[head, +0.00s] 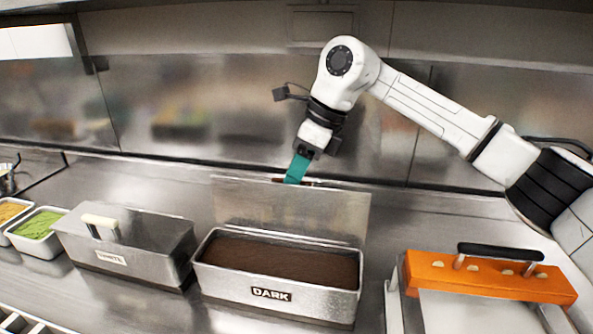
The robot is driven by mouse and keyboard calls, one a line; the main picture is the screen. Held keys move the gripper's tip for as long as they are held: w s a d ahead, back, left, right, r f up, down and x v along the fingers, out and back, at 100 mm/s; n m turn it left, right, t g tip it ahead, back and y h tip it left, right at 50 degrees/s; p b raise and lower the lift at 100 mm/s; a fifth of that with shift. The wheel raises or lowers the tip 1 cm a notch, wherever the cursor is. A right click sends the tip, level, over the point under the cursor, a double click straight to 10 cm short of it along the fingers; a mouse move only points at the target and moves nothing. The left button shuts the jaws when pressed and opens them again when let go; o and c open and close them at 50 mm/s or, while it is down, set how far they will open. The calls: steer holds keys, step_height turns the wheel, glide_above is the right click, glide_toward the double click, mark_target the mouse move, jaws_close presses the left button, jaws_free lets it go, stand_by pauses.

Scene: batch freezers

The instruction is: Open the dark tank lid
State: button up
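The dark tank (320,301), a metal box with a "DARK" label, stands on the counter with brown contents showing inside. Its lid (300,213) is open and stands upright along the tank's back edge. My gripper (296,170), with teal fingers, reaches down from above to the lid's top edge near its middle. The fingertips are at or just behind that edge, where a small piece that may be the handle shows. I cannot tell whether the fingers are closed on it.
A closed tank (150,250) labelled "WHITE", with a pale handle on its lid, stands at left. Trays of green (38,223) and orange food (10,210) lie farther left. An orange bar (490,278) with a black handle is at right. A metal wall (200,90) stands behind.

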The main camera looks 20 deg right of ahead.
steer(key=shift+o, duration=0.5)
steer(key=v, duration=0.5)
steer(key=shift+b, duration=0.3)
steer(key=s+d+b, duration=0.1)
steer(key=s+d, duration=0.3)
steer(key=d, duration=0.7)
steer(key=shift+d, duration=0.15)
